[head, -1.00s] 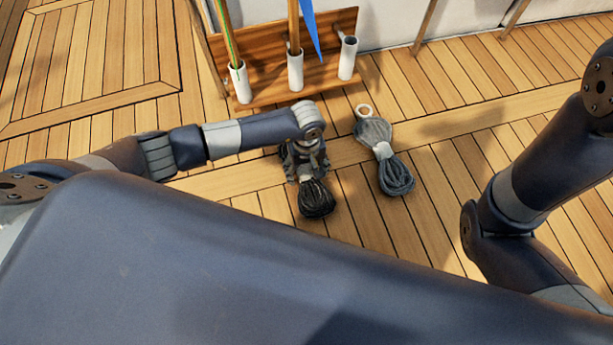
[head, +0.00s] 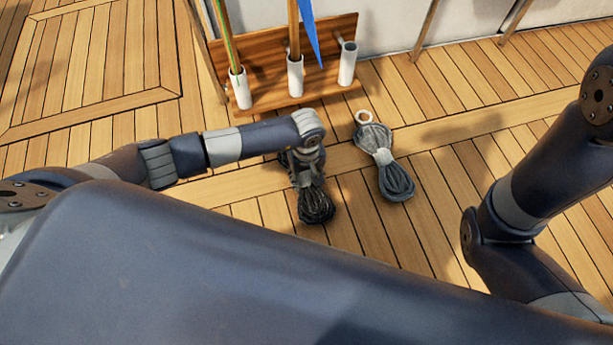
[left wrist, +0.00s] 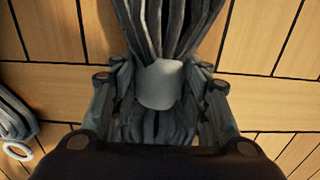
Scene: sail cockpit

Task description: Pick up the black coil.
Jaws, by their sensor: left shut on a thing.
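The black coil (head: 316,206) is a bundle of dark rope below my left gripper (head: 308,178) in the head view. In the left wrist view the coil (left wrist: 172,25) runs up from between the fingers, with a pale wrap (left wrist: 161,84) around its waist. My left gripper (left wrist: 160,95) is shut on the coil at this wrap, one finger on each side. Part of the coil is hidden under the gripper and wrist. I cannot tell whether it touches the deck. My right arm shows at the right of the head view, but its gripper is out of view.
A grey coil (head: 397,181) with a pale wrap and ring lies on the deck, right of the black coil. A wooden rack (head: 270,85) with white tubes stands behind against the wall. Planked deck (head: 440,200) is clear to the right.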

